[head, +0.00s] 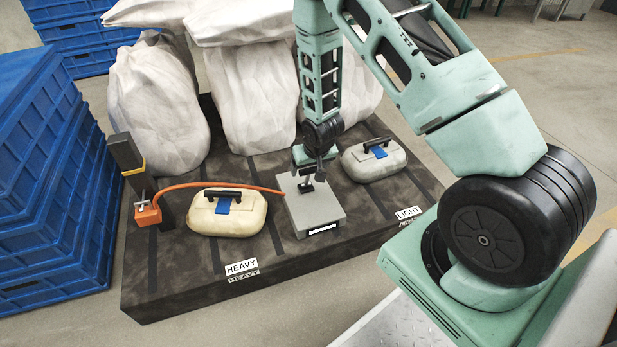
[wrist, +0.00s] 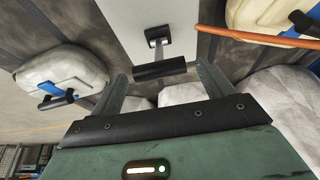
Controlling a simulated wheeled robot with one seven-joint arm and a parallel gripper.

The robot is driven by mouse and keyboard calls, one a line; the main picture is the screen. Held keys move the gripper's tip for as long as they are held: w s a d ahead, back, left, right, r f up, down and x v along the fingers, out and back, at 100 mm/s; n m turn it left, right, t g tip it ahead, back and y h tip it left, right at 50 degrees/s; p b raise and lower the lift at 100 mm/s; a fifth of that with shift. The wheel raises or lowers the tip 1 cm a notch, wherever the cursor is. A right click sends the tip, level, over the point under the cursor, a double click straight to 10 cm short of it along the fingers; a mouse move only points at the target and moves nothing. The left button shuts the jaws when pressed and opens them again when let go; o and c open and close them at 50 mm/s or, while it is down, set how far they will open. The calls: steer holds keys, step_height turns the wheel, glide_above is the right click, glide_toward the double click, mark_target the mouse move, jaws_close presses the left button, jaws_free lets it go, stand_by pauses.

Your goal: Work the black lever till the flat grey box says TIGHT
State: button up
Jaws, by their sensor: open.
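The flat grey box (head: 318,216) sits on the dark platform, with a small display strip (head: 322,229) on its front face, too small to read. The black lever (head: 306,187) is on top of the box, partly hidden by my gripper (head: 309,178) just above it. In the wrist view the lever shows as a black crossbar (wrist: 160,70) on a short grey stem, above the grey box top (wrist: 128,20). My gripper (wrist: 162,74) is open, its fingers on either side of the crossbar. I see a gap at each side; whether the bar is at fingertip depth is unclear.
An orange hose (head: 215,184) runs from an orange block (head: 149,214) to the box. A cream case (head: 228,219) stands left, behind a HEAVY label; a grey one (head: 374,165) stands right, near a LIGHT label. White sacks (head: 246,100) are behind. Blue crates (head: 45,190) stand left.

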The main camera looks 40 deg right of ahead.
mark_target(308, 177)
steer(key=shift+b+x, duration=0.6)
steer(key=shift+x, duration=1.3)
steer(key=c, duration=1.4)
steer(key=shift+r, duration=0.1)
